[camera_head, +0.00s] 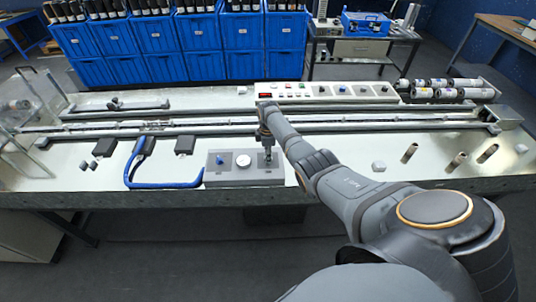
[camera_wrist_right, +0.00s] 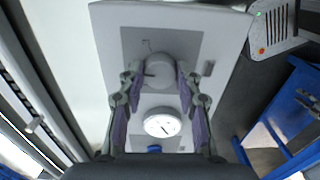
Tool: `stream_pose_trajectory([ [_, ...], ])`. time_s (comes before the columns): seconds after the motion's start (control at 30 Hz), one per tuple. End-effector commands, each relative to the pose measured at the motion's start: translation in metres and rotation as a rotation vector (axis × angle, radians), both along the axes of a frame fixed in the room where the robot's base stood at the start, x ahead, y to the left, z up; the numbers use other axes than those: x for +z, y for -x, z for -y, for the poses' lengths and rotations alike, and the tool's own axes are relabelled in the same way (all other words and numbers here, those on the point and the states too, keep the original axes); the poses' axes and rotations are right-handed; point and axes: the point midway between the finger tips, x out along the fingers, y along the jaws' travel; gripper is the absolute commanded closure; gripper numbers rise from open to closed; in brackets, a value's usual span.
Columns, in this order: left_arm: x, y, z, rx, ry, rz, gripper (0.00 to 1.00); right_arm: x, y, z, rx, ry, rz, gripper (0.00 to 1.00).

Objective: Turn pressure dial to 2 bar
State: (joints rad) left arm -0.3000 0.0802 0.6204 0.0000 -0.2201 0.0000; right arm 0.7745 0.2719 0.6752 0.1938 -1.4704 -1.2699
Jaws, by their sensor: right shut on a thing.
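The grey control panel (camera_head: 240,179) sits at the table's front edge, left of centre in the head view. It carries a blue knob (camera_head: 220,160), a round white gauge (camera_head: 243,160) and, on its right part, the pressure dial, which my arm largely hides. In the wrist view the pressure dial (camera_wrist_right: 158,72) is a round grey knob with a dark mark. My right gripper (camera_head: 268,156) is shut on it, one finger on each side. The gauge (camera_wrist_right: 162,123) and blue knob (camera_wrist_right: 154,149) lie nearer the palm. The gauge reading is too small to tell. My left gripper is out of view.
A blue hose (camera_head: 165,184) lies left of the panel. Small cylinders (camera_head: 458,160) and a white knob-like piece (camera_head: 379,166) stand to the right. A long rail machine (camera_head: 350,119) runs behind, with a button console (camera_head: 325,92). Blue crates (camera_head: 205,66) stand farther back.

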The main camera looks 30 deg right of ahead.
Motion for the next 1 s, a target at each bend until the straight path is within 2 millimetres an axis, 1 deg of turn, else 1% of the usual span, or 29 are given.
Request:
stream_pose_trajectory([
  [0.3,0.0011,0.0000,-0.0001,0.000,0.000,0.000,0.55,0.0001,-0.0004,-0.0006,0.085,0.000,0.001,0.97],
  [0.77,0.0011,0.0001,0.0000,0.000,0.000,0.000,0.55,0.0001,-0.0003,-0.0006,0.095,-0.002,0.001,0.97],
  [0.8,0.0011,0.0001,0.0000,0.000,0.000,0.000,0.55,0.0001,-0.0003,-0.0006,0.095,-0.002,0.001,0.62],
  [0.93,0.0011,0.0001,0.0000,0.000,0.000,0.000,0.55,0.0001,-0.0004,-0.0005,0.095,-0.001,0.000,0.44],
  [1.0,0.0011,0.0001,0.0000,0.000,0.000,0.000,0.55,0.0001,-0.0002,-0.0004,0.095,-0.001,0.000,0.43],
])
